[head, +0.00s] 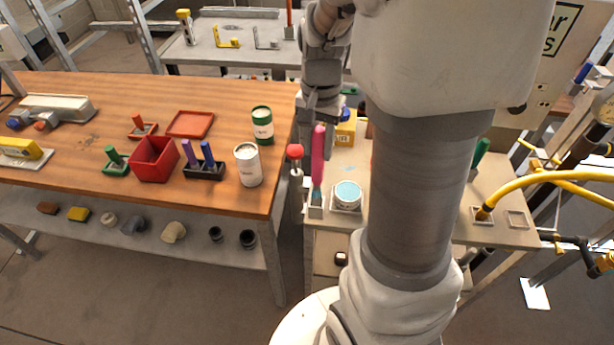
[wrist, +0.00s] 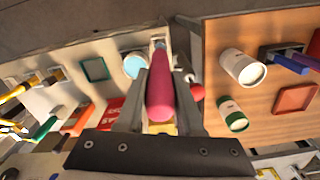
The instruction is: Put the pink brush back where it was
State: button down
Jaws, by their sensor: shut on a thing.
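The pink brush (head: 318,158) is upright in the head view, with a light blue part at its lower end. That end is at a small grey holder (head: 316,211) on the pale side table; I cannot tell if it is fully inside or just over it. My gripper (head: 320,122) comes down from above and is shut on the brush's pink handle. In the wrist view the pink brush (wrist: 159,92) lies between the two fingers of my gripper (wrist: 160,78) and hides most of the holder.
A tub with blue contents (head: 347,194) stands just right of the holder. A red-topped tool (head: 295,152) is close on the left. The wooden table (head: 70,120) bears a white can (head: 248,165), a green can (head: 262,124) and a red box (head: 154,160).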

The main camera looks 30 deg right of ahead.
aim_at(318, 171)
notch_tip(318, 171, down, 8)
jog(key=shift+r, duration=0.2)
jog(key=shift+f, duration=0.15)
jog(key=c, duration=0.5)
grip_release()
jog(key=shift+c, duration=0.2)
jog(key=shift+b, duration=0.3)
